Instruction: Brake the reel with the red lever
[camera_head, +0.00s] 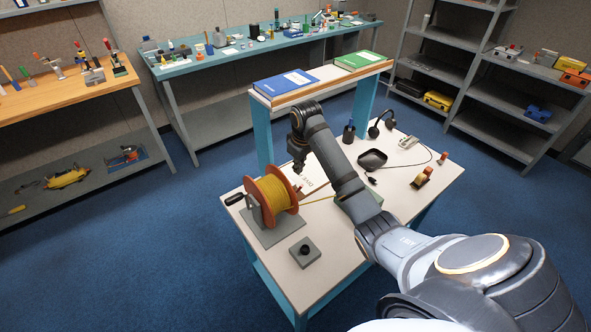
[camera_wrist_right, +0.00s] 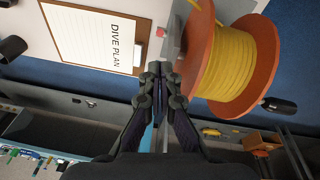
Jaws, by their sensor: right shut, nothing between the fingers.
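The reel (camera_head: 271,196) has orange flanges and yellow line, and stands on a grey base on the console table. It also shows in the wrist view (camera_wrist_right: 232,62), right of my fingers. My right gripper (camera_head: 298,166) points down just behind the reel in the head view. In the wrist view its fingertips (camera_wrist_right: 158,70) are together and empty, apart from the flange. My left gripper is not in view.
The dive plan clipboard (camera_wrist_right: 98,38) lies near the reel. A black crank handle (camera_head: 235,199) sticks out left of the reel. A grey box with a black knob (camera_head: 305,251) stands in front. A black tray (camera_head: 372,158) and headset (camera_head: 381,122) are to the right.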

